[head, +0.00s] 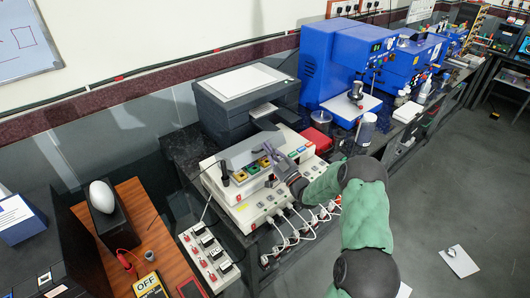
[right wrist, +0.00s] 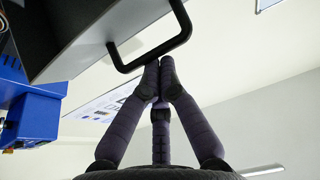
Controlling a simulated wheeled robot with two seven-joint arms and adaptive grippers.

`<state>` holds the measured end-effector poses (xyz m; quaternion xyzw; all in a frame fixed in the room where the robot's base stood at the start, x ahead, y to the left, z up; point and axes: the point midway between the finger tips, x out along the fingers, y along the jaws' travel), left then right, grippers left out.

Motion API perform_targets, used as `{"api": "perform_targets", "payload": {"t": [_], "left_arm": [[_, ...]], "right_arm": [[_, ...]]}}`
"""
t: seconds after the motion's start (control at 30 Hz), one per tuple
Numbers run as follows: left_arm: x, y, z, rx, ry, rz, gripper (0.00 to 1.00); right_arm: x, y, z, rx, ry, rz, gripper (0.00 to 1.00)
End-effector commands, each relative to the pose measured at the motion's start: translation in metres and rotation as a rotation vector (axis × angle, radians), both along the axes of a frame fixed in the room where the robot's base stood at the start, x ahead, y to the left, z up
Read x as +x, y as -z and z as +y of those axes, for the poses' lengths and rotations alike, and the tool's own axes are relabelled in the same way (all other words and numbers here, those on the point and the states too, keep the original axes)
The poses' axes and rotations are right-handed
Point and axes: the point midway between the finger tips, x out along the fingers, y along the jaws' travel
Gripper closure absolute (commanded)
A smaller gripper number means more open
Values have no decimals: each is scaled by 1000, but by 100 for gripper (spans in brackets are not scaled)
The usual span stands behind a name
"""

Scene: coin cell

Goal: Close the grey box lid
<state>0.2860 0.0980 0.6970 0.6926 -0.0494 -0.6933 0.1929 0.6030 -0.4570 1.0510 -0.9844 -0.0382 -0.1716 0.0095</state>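The grey lid (head: 243,149) shows in the head view as a raised panel on the pale box (head: 240,186) on the dark bench. In the right wrist view, a grey panel (right wrist: 95,32) with a black bar handle (right wrist: 184,22) fills the upper left. My right gripper (head: 270,160) is beside the lid in the head view. My left gripper is not in view.
A black printer-like machine (head: 246,96) stands behind the box. Blue machines (head: 345,60), a red container (head: 320,119) and a metal cylinder (head: 367,128) stand to the right. Plugs and white cables (head: 290,232) hang along the front. A wooden desk (head: 145,235) is at lower left.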

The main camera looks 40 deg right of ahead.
Motion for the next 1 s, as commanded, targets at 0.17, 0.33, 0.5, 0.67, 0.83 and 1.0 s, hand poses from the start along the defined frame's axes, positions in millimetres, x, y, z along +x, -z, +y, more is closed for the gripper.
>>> {"api": "perform_targets", "payload": {"t": [0.17, 0.33, 0.5, 0.67, 0.83, 1.0], "left_arm": [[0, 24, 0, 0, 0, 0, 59], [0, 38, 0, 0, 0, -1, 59], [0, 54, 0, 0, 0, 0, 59], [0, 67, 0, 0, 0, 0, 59], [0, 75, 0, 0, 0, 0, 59], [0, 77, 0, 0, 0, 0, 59]], "right_arm": [[-10, 18, -2, 0, 2, -22, 100], [-17, 31, -2, -1, 1, -23, 100], [-21, 48, -2, 0, 1, -22, 100], [-25, 61, -3, 0, 2, -22, 100], [-28, 69, -3, -1, 2, -23, 100], [-29, 71, -3, -1, 2, -23, 100]]}}
